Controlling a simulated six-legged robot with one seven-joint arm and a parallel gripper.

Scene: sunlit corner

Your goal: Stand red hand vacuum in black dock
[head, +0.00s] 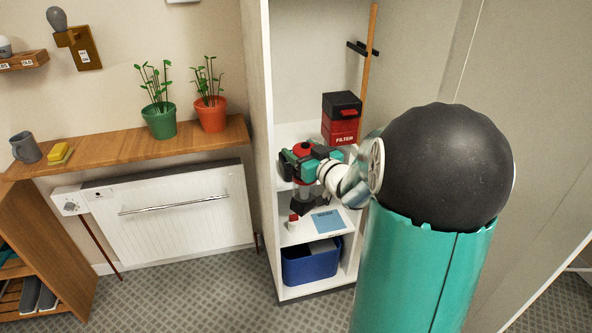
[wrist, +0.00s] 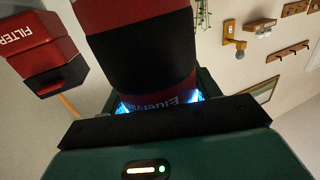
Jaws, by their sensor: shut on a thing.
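The red hand vacuum (head: 302,148) is upright in the white cupboard, with its red top above my gripper (head: 302,164) and a paler lower part below it. My gripper is shut around its middle. In the wrist view the vacuum (wrist: 140,45) shows as a thick red and black body held between the fingers. The black dock (head: 303,206) sits on the shelf directly below the vacuum. The vacuum's lower end meets or overlaps the dock in the head view; I cannot tell if it is seated. The wrist view does not show the dock.
A red and black filter box (head: 341,119) stands on the shelf behind, close to my gripper. A blue card (head: 327,221) and a small red and white item (head: 293,221) lie near the dock. A blue bin (head: 311,264) is below. The cupboard's left side panel (head: 262,150) is close.

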